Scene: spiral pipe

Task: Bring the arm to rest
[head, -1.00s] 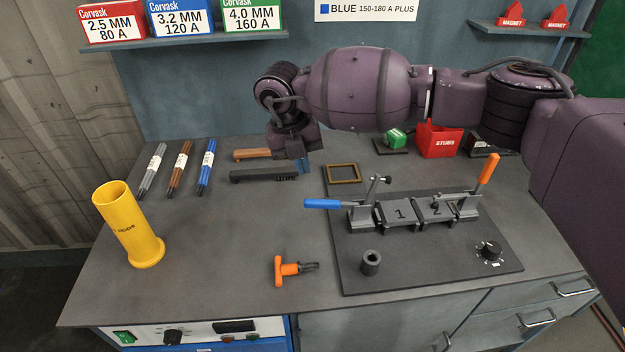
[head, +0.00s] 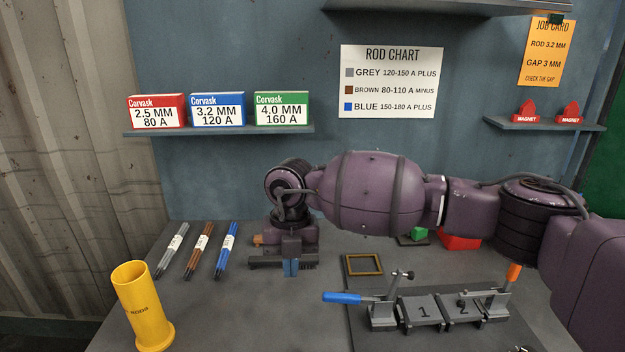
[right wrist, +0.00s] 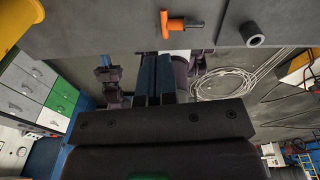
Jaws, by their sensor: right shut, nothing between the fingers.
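My right arm comes in from the right in the head view and reaches across the back of the bench. Its gripper (head: 291,267) points down over the back of the bench, shut and empty. Its blue fingers also show close together in the right wrist view (right wrist: 155,78).
Three bundles of rods (head: 198,250) lie left of the gripper, and a yellow tube (head: 142,305) stands at front left. A brass frame (head: 363,265) and the clamp jig (head: 420,312) stand to the right. An orange-handled tool (right wrist: 178,24) lies near the bench edge.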

